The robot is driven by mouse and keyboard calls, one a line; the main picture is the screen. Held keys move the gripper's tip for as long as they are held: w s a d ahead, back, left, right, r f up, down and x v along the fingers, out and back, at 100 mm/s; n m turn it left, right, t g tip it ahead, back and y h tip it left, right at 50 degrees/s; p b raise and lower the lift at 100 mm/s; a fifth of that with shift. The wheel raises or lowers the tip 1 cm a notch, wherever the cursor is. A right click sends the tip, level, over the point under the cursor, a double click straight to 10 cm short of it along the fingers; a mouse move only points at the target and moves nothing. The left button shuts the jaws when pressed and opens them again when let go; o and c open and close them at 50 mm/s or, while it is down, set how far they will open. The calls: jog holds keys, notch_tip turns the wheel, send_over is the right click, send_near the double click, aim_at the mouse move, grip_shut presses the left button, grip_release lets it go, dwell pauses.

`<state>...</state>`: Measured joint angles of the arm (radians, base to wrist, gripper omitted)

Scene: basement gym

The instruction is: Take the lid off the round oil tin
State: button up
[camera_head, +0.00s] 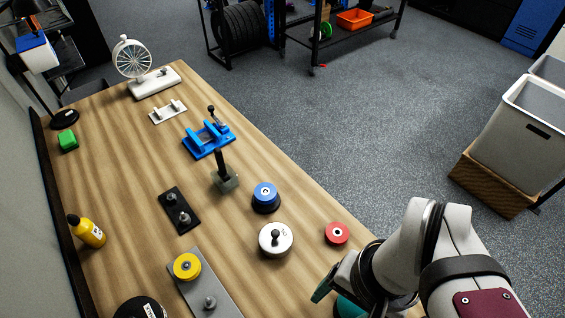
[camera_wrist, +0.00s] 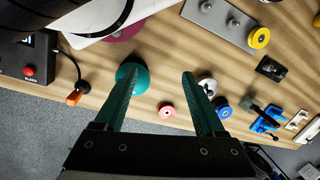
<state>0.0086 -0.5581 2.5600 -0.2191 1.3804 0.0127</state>
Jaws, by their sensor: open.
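The round oil tin (camera_head: 268,244) looks like a pale, squat cylinder with a dark knob on its light lid (camera_head: 284,236). It stands upright on the wooden table, left of my gripper in the head view. In the wrist view, the tin (camera_wrist: 208,86) shows just right of the right finger, partly hidden by it. My gripper (camera_head: 322,287) is at the table's right edge in the head view. In the wrist view its two teal fingers (camera_wrist: 160,72) are apart with nothing held between them. The lid appears to sit on the tin.
A red disc (camera_head: 337,233) and a blue round piece (camera_head: 265,195) stand near the tin. A teal round thing (camera_wrist: 133,78) lies behind the left finger. A grey plate with a yellow disc (camera_head: 187,266) is left of the tin. The table's middle has bare wood.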

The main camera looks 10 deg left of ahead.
jog(key=shift+c, duration=0.5)
jog(key=m+h, duration=0.2)
jog(key=m, duration=1.1)
send_over(275, 232)
jog(key=f, duration=0.1)
notch_tip(275, 232, down, 16)
grip_shut()
